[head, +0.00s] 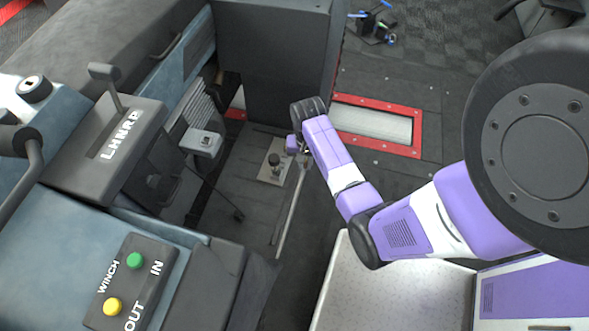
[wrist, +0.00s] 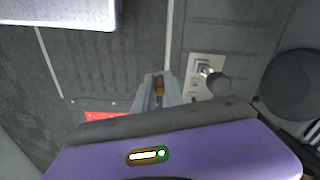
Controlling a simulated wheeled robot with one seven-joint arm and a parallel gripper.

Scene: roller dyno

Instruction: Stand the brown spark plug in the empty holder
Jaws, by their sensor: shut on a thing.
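The brown spark plug (wrist: 159,85) shows as a small brown piece between my fingers in the wrist view. My gripper (wrist: 157,92) is shut on it, and the fingers hide part of it. In the head view my gripper (head: 304,151) hangs over the dark floor beside the console, and the plug cannot be made out there. No empty holder can be clearly identified in either view.
A lever on a pale plate (head: 272,176) is just left of my gripper; the plate also shows in the wrist view (wrist: 194,88). A dark cabinet (head: 265,50) stands behind. A red-framed roller (head: 372,124) lies right. A winch button box (head: 133,281) is at lower left.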

